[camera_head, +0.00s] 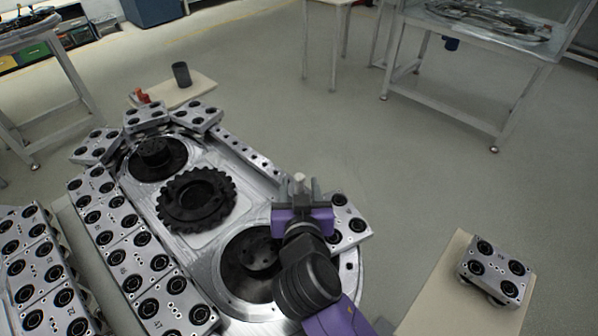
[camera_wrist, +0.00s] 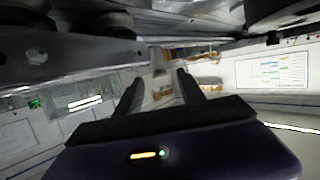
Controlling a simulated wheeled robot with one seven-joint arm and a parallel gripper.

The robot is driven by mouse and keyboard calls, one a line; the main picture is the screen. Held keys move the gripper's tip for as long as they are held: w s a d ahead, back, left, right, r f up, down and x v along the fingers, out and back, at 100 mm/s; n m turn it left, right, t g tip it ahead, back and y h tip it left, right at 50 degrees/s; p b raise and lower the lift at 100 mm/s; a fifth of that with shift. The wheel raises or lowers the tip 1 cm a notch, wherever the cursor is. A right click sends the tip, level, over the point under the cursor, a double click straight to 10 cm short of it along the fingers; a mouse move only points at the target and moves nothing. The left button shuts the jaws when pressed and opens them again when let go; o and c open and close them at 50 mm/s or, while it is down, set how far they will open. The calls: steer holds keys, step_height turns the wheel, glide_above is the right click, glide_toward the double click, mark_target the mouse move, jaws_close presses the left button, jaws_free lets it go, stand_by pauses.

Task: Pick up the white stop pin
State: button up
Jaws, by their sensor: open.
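A small pale, whitish piece that looks like the white stop pin (camera_head: 299,178) shows at the tip of my gripper (camera_head: 299,188) in the head view, by the right side of the ring track. From this angle it appears between or just beyond the fingers; I cannot tell whether they touch it. In the wrist view my gripper (camera_wrist: 158,88) has its two dark fingers apart. I cannot make out the pin clearly there.
The ring track (camera_head: 205,240) carries dark wheels and grey carriages. One carriage (camera_head: 347,218) sits right beside my gripper. Another carriage (camera_head: 497,268) lies on a beige board (camera_head: 445,295) at the lower right. A dark cylinder (camera_head: 181,74) stands behind.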

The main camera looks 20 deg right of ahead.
mark_target(299, 175)
steer(key=p+x, duration=0.1)
steer(key=x, duration=0.5)
steer(key=shift+w+r+p, duration=0.1)
steer(key=shift+r+p, duration=0.05)
steer(key=shift+p, duration=0.15)
steer(key=shift+w+d+f, duration=0.2)
steer(key=shift+w+f, duration=0.05)
steer(key=shift+w, duration=0.15)
jaws_close()
